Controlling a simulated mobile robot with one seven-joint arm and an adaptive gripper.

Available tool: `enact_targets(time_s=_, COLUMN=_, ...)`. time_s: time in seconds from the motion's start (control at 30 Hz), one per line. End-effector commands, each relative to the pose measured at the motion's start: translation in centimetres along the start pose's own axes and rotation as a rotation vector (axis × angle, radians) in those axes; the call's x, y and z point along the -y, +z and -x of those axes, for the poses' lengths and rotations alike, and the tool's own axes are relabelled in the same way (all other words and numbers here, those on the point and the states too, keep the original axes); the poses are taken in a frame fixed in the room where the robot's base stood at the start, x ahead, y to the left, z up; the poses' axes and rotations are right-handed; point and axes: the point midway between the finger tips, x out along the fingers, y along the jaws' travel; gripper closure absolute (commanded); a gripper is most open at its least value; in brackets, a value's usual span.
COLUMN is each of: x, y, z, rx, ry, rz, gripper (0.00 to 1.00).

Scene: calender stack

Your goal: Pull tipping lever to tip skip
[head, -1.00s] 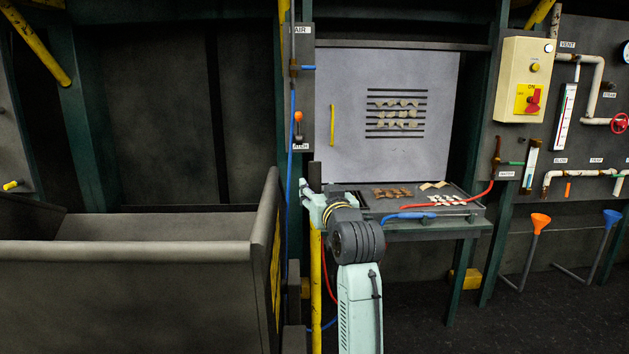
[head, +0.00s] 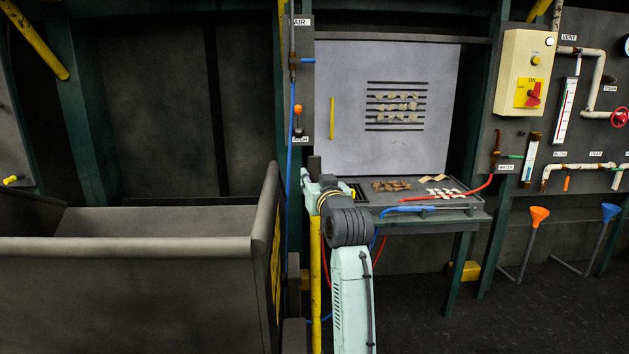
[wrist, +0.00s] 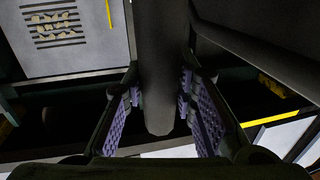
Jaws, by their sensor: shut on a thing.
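The tipping lever is an upright yellow post (head: 316,280) with a dark grip (head: 314,168) on top, right of the skip in the head view. My gripper (wrist: 160,100) is shut on the dark lever grip (wrist: 160,70). In the wrist view the grip runs down between the two lilac-padded fingers, its rounded end toward the bottom. In the head view my gripper is small and partly hidden at the lever top by my own wrist. The skip (head: 120,300) is a large dark grey open bin at left, sitting level, with yellow on its right end.
A bench (head: 440,225) with a shallow tray and small pieces stands right of the lever, with red and blue hoses (head: 410,209). A grey panel (head: 345,70) with a yellow handle is behind. Orange and blue funnels (head: 538,215) stand at right. The floor at right is open.

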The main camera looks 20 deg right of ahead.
Motion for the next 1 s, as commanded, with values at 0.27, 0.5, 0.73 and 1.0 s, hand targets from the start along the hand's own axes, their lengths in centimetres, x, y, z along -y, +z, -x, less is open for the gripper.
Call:
enact_targets(time_s=0.27, x=-0.03, y=0.0, z=0.01, rx=0.0, ry=0.0, rz=0.0, gripper=0.98)
enact_targets(time_s=0.5, x=-0.05, y=0.01, z=0.02, rx=0.0, ry=0.001, rz=-0.001, gripper=1.0)
enact_targets(time_s=0.73, x=-0.05, y=0.01, z=0.02, rx=0.0, ry=0.001, rz=-0.001, gripper=1.0)
enact_targets(time_s=1.0, x=0.71, y=0.07, z=0.11, rx=-0.022, ry=-0.002, rz=0.003, gripper=1.0)
